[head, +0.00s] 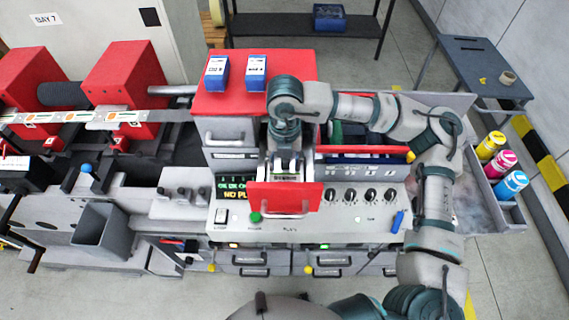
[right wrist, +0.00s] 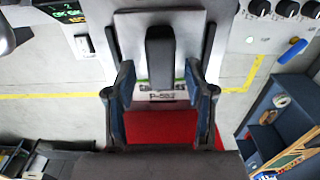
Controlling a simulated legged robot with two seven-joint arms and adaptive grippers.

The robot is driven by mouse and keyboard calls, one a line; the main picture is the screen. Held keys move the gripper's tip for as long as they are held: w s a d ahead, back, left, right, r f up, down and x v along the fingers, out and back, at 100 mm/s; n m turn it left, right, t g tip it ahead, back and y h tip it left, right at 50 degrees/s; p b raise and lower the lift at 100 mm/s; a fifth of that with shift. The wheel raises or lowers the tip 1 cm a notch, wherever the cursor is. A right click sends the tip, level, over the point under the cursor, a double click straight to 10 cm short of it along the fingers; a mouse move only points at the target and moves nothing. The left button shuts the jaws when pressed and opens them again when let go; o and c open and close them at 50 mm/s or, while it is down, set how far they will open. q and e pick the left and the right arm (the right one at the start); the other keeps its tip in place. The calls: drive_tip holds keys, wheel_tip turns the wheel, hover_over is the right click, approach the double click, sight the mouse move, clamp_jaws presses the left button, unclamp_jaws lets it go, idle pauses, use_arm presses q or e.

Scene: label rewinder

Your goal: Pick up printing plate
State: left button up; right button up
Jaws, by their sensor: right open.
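A red-fronted drawer (head: 262,197) stands out from the grey cabinet in the head view; its red front also shows in the right wrist view (right wrist: 160,126). A flat grey plate with a printed label (right wrist: 163,96), likely the printing plate, lies in the drawer area. My right gripper (head: 286,172) points down over the drawer. In the right wrist view my right gripper (right wrist: 163,88) is open, its two fingers on either side of the label. I cannot tell whether they touch the plate. The gripper hides most of the plate in the head view. My left gripper is not in view.
Blue ink boxes (head: 216,73) stand on the red cabinet top. A panel with black knobs (head: 352,195) is right of the drawer. Coloured bottles (head: 503,162) stand in a side tray at the right. The rewinder's red blocks (head: 124,75) are at the left.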

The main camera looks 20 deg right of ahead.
drive_tip(key=shift+s+d, duration=0.1)
clamp_jaws()
